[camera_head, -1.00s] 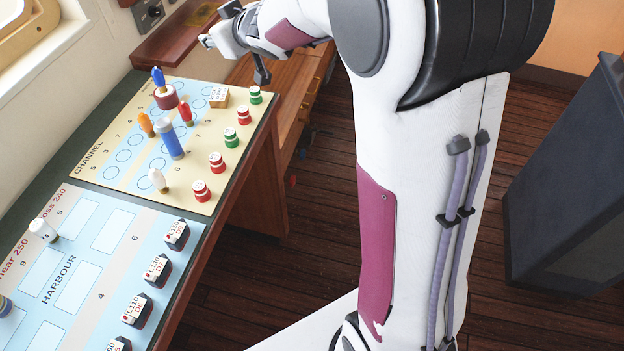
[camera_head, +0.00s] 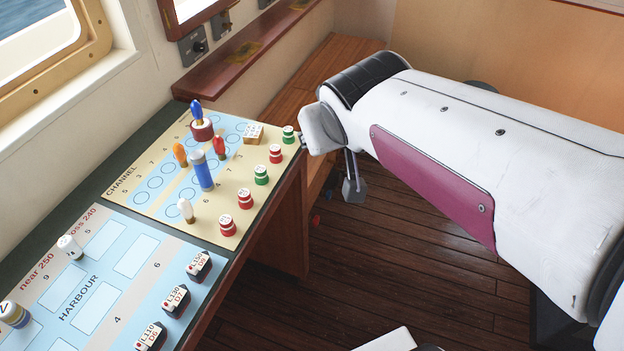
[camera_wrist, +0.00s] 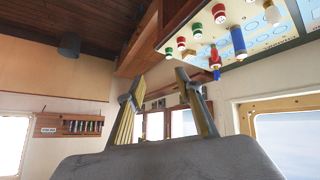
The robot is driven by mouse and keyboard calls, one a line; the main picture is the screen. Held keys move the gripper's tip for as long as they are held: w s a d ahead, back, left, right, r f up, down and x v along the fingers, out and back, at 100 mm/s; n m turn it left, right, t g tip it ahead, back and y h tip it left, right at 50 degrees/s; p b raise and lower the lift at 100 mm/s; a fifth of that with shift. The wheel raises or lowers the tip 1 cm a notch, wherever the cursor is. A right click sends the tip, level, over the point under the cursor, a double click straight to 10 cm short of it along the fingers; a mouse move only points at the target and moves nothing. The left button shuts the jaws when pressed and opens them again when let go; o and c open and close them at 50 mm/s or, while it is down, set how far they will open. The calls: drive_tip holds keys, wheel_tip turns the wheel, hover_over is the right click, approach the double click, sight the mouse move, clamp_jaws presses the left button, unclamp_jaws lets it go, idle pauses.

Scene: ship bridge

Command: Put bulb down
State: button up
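Several bulbs stand on the channel chart (camera_head: 146,207): a blue bulb (camera_head: 197,112) at or on a dark red base (camera_head: 203,130), an orange bulb (camera_head: 180,153), a red bulb (camera_head: 219,147) and a white bulb (camera_head: 186,210). In the wrist view, the red bulb (camera_wrist: 214,56) and the blue bulb (camera_wrist: 216,75) hang inverted at the upper right. My gripper (camera_wrist: 158,88) shows two fingers spread apart with nothing between them. It is away from the bulbs. In the head view it is mostly hidden behind my arm.
A blue and white cylinder (camera_head: 203,172) stands amid the bulbs. Red and green pieces (camera_head: 261,174) line the chart's right edge. The harbour chart (camera_head: 75,310) carries dark labelled blocks (camera_head: 174,301).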

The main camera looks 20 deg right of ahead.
drive_tip(key=s+a+f+g+y, duration=0.1)
drive_tip(key=s+a+f, duration=0.1)
drive_tip(key=s, duration=0.6)
drive_tip(key=s+a+f+g+y, duration=0.1)
drive_tip(key=s+a+f+g, duration=0.1)
drive_tip(key=s, duration=0.6)
drive_tip(key=shift+s+a+f, duration=0.15)
drive_tip(key=shift+a+f, duration=0.4)
drive_tip(key=shift+a, duration=0.05)
